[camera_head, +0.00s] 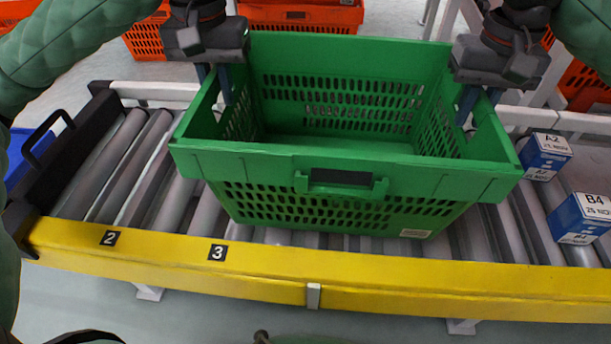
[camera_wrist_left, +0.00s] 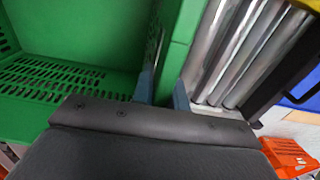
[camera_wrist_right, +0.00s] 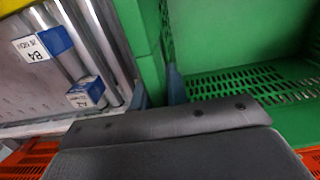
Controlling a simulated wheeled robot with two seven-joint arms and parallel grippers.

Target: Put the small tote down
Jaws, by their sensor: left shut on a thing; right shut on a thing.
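The small tote is a green, empty plastic crate (camera_head: 345,166) in the middle of the head view, upright over the roller conveyor (camera_head: 190,210). My left gripper (camera_head: 222,84) is shut on its left side wall, with one finger inside and one outside. My right gripper (camera_head: 480,104) is shut on its right side wall in the same way. The left wrist view shows the tote wall (camera_wrist_left: 182,45) between the left fingers (camera_wrist_left: 163,90). The right wrist view shows the wall (camera_wrist_right: 140,40) between the right fingers (camera_wrist_right: 158,90). I cannot tell whether its base touches the rollers.
A yellow rail (camera_head: 200,262) runs along the conveyor's near edge. Blue-and-white boxes, A2 (camera_head: 544,156) and B4 (camera_head: 582,218), stand on the rollers right of the tote. A black end stop (camera_head: 60,150) is at the left. Rollers between it and the tote are bare. Orange totes (camera_head: 300,16) lie behind.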

